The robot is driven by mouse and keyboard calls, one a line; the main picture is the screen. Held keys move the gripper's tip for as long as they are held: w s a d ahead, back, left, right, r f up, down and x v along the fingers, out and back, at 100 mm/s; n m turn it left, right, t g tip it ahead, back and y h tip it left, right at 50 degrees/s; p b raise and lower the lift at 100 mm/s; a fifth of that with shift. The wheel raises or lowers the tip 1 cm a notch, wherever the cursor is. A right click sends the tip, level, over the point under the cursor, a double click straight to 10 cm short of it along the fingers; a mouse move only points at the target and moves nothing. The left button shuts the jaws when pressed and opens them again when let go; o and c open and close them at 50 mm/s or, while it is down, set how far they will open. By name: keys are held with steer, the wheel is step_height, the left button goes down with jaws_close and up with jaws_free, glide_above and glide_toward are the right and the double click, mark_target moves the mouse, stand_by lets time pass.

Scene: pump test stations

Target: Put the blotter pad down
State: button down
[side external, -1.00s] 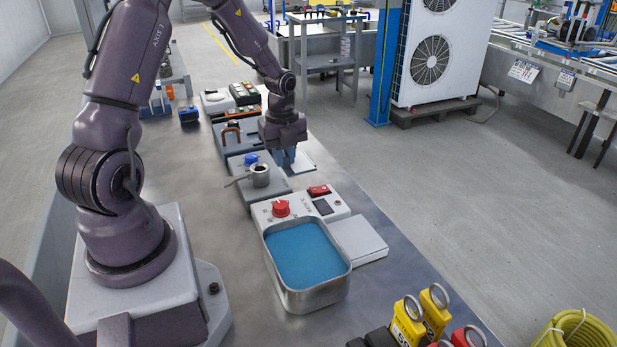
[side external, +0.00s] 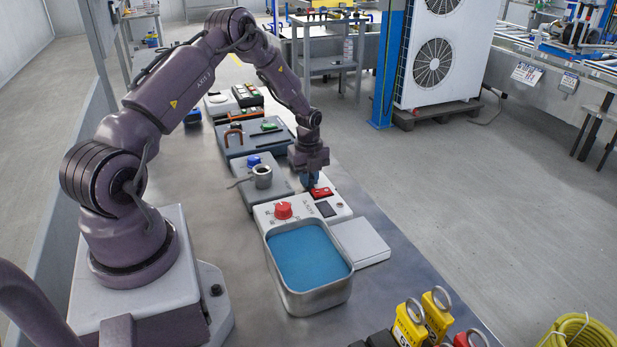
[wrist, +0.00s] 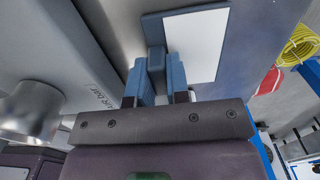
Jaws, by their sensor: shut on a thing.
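My gripper (side external: 310,183) is over the near end of the bench, close above or beside the red switch (side external: 321,193) of the nearest station. In the wrist view my gripper's blue fingers (wrist: 160,85) are shut on the grip block of the blotter pad (wrist: 197,45). The pad shows a white rectangle with a blue-grey border, beyond the fingertips. In the side view the pad is mostly hidden by the gripper or too small to make out. I cannot tell whether it touches anything below.
The nearest station has a red knob (side external: 284,210), a metal tank with blue contents (side external: 308,258) and a flat pale plate (side external: 360,241) to its right. A metal cup (side external: 262,176) stands on the station behind. Yellow padlocks (side external: 410,325) lie at the front. Bare bench lies right of the plate.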

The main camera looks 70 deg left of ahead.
steer(key=shift+f, duration=0.15)
steer(key=c, duration=1.1)
jaws_free()
